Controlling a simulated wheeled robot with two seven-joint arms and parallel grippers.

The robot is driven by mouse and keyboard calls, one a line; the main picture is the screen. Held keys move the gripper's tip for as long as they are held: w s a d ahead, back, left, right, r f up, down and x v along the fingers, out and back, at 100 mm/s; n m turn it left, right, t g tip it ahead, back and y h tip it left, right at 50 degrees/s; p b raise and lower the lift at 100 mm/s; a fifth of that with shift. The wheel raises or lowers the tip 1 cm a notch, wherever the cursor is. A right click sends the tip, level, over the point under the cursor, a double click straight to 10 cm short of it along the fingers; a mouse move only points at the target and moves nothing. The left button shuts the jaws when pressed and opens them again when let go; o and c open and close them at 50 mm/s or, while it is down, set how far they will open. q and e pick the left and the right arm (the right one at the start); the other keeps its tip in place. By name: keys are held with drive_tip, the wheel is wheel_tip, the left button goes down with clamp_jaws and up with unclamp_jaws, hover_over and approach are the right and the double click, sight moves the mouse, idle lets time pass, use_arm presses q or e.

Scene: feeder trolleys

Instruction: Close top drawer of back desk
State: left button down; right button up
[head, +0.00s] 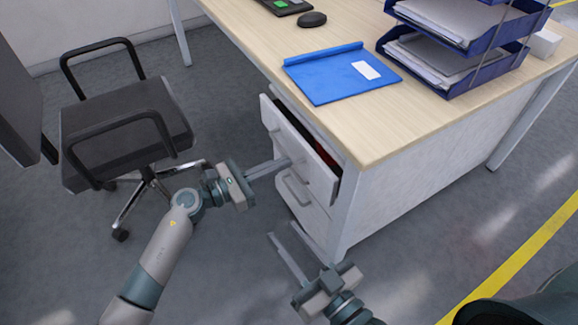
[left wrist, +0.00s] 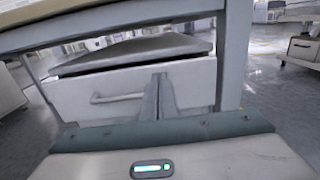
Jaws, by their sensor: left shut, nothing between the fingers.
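The desk (head: 400,130) has a white drawer unit under its right part. The top drawer (head: 318,175) is partly pulled out, with a dark gap and something red inside. My left gripper (head: 288,161) is shut and empty, its fingertips at the drawer's front; I cannot tell whether they touch. In the left wrist view the closed fingers (left wrist: 160,92) stand before the white drawer front (left wrist: 195,85), right of its bar handle (left wrist: 117,98). The lower drawer (head: 305,200) looks closed. My right gripper (head: 282,231) is open and empty, low in front of the unit.
A dark office chair (head: 125,118) stands left of my left arm. A blue folder (head: 340,72), blue paper trays (head: 465,75) and a black mouse (head: 312,19) lie on the desktop. A desk leg (head: 342,215) stands right of the drawers. Grey floor lies open in front.

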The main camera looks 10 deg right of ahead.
use_arm(q)
drive_tip(key=v, duration=0.9)
use_arm(e)
drive_tip(key=shift+w+r, duration=0.15)
drive_tip(key=shift+c, duration=0.4)
